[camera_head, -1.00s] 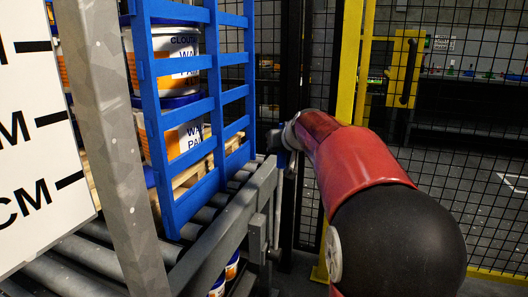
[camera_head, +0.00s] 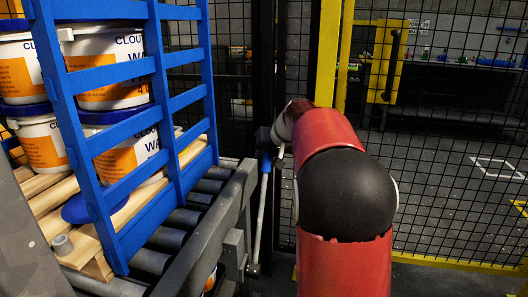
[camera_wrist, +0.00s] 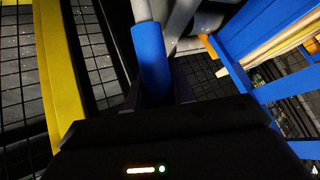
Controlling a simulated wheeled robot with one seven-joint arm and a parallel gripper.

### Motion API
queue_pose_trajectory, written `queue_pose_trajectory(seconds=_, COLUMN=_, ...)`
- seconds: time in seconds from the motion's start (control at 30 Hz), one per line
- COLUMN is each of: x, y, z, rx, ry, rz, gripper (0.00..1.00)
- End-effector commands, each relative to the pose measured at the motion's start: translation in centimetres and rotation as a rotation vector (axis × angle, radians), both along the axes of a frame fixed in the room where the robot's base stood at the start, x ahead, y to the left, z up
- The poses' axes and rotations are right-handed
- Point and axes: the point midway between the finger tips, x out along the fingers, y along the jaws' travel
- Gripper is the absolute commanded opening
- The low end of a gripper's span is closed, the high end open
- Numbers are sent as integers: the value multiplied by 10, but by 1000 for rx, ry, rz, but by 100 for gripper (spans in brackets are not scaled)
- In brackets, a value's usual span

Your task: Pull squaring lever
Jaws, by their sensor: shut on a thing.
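The squaring lever is a thin grey rod (camera_head: 260,215) with a blue grip (camera_head: 265,162) at its top, on the outer side of the roller conveyor. The grip (camera_wrist: 151,60) fills the middle of the wrist view. My gripper (camera_wrist: 158,92) is shut on this blue grip, with dark fingers on both sides of it. In the head view my red and black arm reaches to the grip, and the fingers are mostly hidden behind the wrist. A blue slatted gate (camera_head: 120,130) stands upright beside the stacked pails (camera_head: 110,97) on the wooden pallet (camera_head: 50,195).
The roller conveyor (camera_head: 182,219) runs under the pallet, with a grey side rail (camera_head: 205,235). A black mesh fence (camera_head: 450,190) with a yellow post (camera_head: 329,55) stands close behind my arm. A blue round lid or pail part (camera_head: 92,206) shows low behind the gate.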

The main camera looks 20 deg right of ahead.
Motion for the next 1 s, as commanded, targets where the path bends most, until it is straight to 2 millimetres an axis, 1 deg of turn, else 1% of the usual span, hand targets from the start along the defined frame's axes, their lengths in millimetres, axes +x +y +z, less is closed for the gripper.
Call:
queue_pose_trajectory(seconds=0.17, x=1, y=1, z=0, rx=1, ry=-1, rz=1, gripper=0)
queue_pose_trajectory(seconds=0.2, x=0, y=1, z=0, rx=2, ry=0, rz=1, gripper=28)
queue_pose_trajectory(seconds=0.33, x=0, y=1, z=0, rx=1, ry=0, rz=1, gripper=45)
queue_pose_trajectory(seconds=0.67, x=-2, y=0, z=3, rx=0, ry=-2, rz=-1, gripper=46)
queue_pose_trajectory(seconds=0.77, x=-10, y=-2, z=12, rx=-1, ry=-4, rz=-1, gripper=46)
queue_pose_trajectory(seconds=1.0, x=-38, y=-6, z=42, rx=-1, ry=-4, rz=0, gripper=46)
